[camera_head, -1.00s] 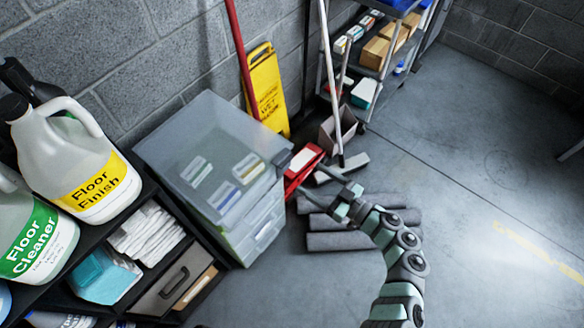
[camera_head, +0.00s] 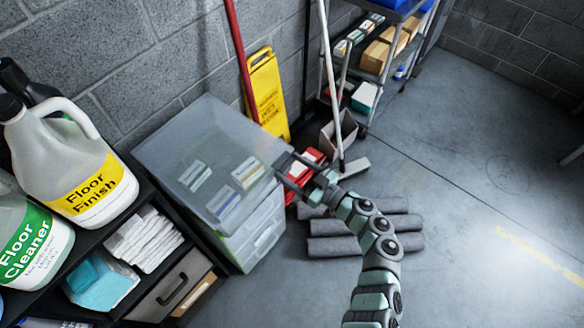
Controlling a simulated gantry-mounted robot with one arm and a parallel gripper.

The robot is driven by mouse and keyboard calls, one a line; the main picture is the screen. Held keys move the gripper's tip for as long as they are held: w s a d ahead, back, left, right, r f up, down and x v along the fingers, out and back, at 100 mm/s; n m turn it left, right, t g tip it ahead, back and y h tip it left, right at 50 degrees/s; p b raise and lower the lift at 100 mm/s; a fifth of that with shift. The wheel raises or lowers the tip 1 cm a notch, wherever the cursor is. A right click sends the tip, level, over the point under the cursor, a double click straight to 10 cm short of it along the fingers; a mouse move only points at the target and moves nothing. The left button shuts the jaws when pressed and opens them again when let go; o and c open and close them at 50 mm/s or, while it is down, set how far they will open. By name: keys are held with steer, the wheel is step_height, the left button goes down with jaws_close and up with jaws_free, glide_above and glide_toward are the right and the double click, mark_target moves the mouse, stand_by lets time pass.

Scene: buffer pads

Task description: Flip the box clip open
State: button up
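The box (camera_head: 215,165) is a translucent grey bin with a flat lid, standing on the floor against the wall. Printed labels show through its lid. A small dark part, which looks like the clip (camera_head: 283,163), is at the lid's right edge. My gripper (camera_head: 286,171) is at that right edge, with its two dark fingers spread apart around or beside the clip. Contact is too small to tell. The fingers partly hide the clip, so whether it is up or down cannot be told.
A black shelf (camera_head: 135,300) with a Floor Finish jug (camera_head: 75,165) and a Floor Cleaner jug (camera_head: 28,235) stands at left. Behind my gripper are a red object (camera_head: 305,165), a broom (camera_head: 333,80) and grey rolls (camera_head: 400,243). The floor at right is clear.

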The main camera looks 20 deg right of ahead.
jaws_close()
stand_by(0.5)
